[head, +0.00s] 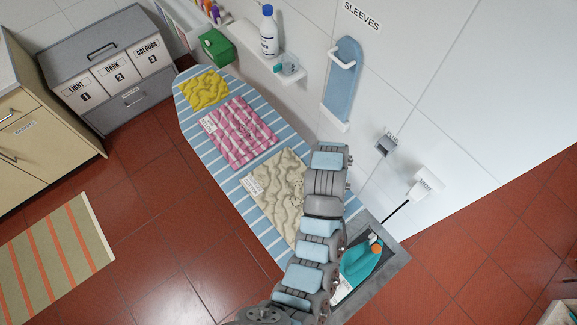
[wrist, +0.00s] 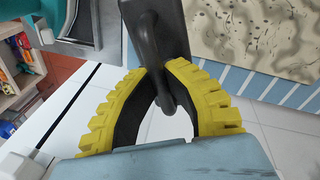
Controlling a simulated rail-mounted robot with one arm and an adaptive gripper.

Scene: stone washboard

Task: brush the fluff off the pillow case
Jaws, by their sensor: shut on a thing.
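A beige crumpled cloth (head: 280,190) with dark specks lies on the striped ironing board; it looks like the pillow case with fluff, but its label is too small to read. My arm covers its right side in the head view. It also shows at the upper right of the wrist view (wrist: 270,35). My gripper (wrist: 168,105), with yellow ribbed fingers, is shut on the handle of a dark tool (wrist: 157,35), likely the brush. The tool's far end is cut off by the top edge. The gripper is hidden in the head view.
A pink checked cloth (head: 238,133) and a yellow cloth (head: 203,90) lie farther up the board (head: 205,160). A teal iron (head: 362,262) rests at its near end. A wall shelf (head: 255,60) holds a bottle (head: 268,32). A blue sleeve board (head: 342,82) hangs on the wall.

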